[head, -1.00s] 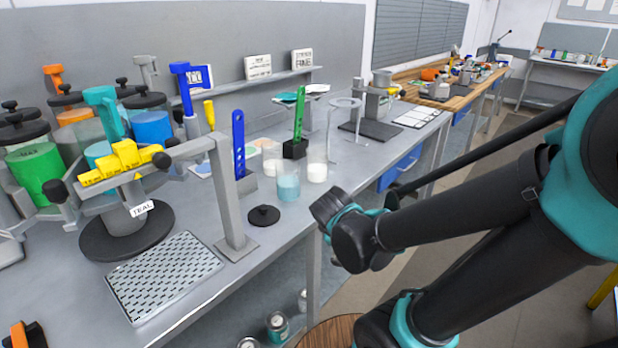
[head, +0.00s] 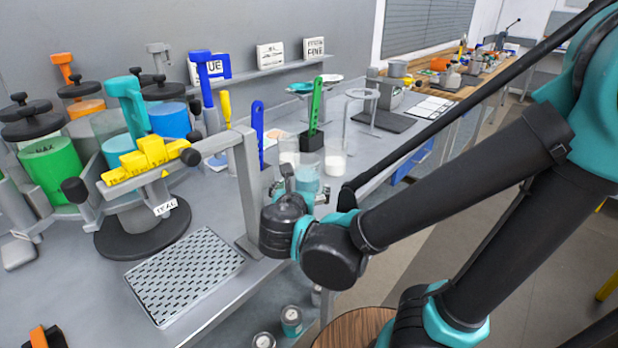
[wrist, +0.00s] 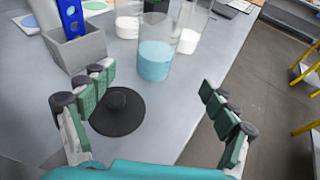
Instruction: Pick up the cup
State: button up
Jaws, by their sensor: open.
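A clear cup with teal contents (head: 308,172) stands upright on the grey bench near its front edge. It also shows in the wrist view (wrist: 155,62), ahead of my gripper (wrist: 158,80). My gripper is open and empty, with its fingers spread to the left and right of the cup's near side. The cup is beyond the fingertips and nothing touches it that I can see. In the head view my wrist partly covers the cup's lower part.
A black disc-shaped lid (wrist: 117,110) lies below the left fingers. Clear vessels with white contents (wrist: 190,38) stand close behind the cup. A grey holder (wrist: 78,50) with a blue strip is to the left. The metal post (head: 248,190) stands left of my wrist.

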aim_at(305, 176)
jog(key=shift+n, duration=0.3)
jog(key=x, duration=1.1)
jog(key=shift+w+a+r, duration=0.1)
jog(key=shift+w+a, duration=0.2)
jog(key=shift+w, duration=0.2)
jog(key=shift+x, duration=2.6)
jog(key=shift+r, duration=0.1)
jog(key=shift+c, duration=0.4)
jog(key=c, duration=1.5)
